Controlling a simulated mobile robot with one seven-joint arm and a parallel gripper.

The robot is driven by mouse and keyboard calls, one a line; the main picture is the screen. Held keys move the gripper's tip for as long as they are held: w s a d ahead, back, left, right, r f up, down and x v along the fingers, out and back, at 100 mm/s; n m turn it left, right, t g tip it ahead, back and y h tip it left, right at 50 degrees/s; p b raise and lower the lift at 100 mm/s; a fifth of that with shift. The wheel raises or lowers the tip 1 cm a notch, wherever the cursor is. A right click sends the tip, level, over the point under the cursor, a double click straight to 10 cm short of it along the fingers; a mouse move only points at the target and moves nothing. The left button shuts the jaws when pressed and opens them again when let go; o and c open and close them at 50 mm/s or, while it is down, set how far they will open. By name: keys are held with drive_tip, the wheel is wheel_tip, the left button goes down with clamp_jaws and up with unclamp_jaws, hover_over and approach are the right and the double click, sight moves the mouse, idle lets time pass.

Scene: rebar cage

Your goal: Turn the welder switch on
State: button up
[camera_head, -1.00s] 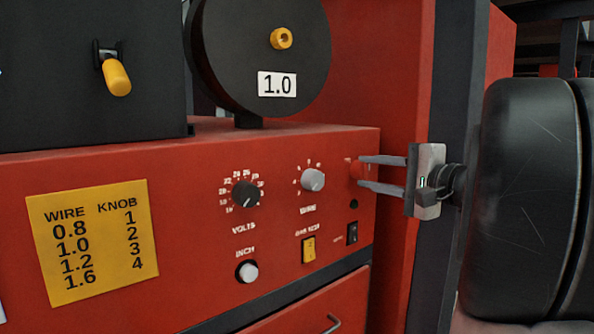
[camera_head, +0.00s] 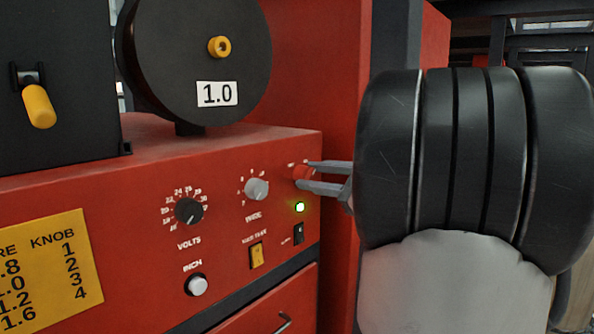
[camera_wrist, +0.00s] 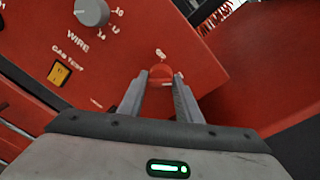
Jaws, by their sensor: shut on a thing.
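The welder (camera_head: 130,215) is a red box whose front panel faces me. Its red rotary switch (camera_head: 302,172) sits at the panel's upper right. My gripper (camera_head: 309,176) has its two grey fingers closed around the switch from the right. In the wrist view the switch (camera_wrist: 161,71) shows between the fingertips, its sides partly hidden. A small lamp (camera_head: 299,207) just below the switch glows green.
Left of the switch are the grey wire knob (camera_head: 256,189) and black volts knob (camera_head: 189,211). Below are a yellow rocker (camera_head: 257,255), a black rocker (camera_head: 298,233) and a white inch button (camera_head: 197,285). A black wire spool (camera_head: 192,60) stands on top.

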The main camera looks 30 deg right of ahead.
drive_tip(key=shift+d+r+m, duration=0.1)
drive_tip(key=shift+r+m, duration=0.1)
drive_tip(key=shift+m, duration=0.2)
drive_tip(key=o, duration=1)
drive_tip(key=shift+f, duration=0.1)
drive_tip(key=shift+s, duration=0.1)
drive_tip(key=b+v, duration=0.1)
drive_tip(key=v, duration=1.6)
drive_tip(key=shift+s+d+f, duration=0.1)
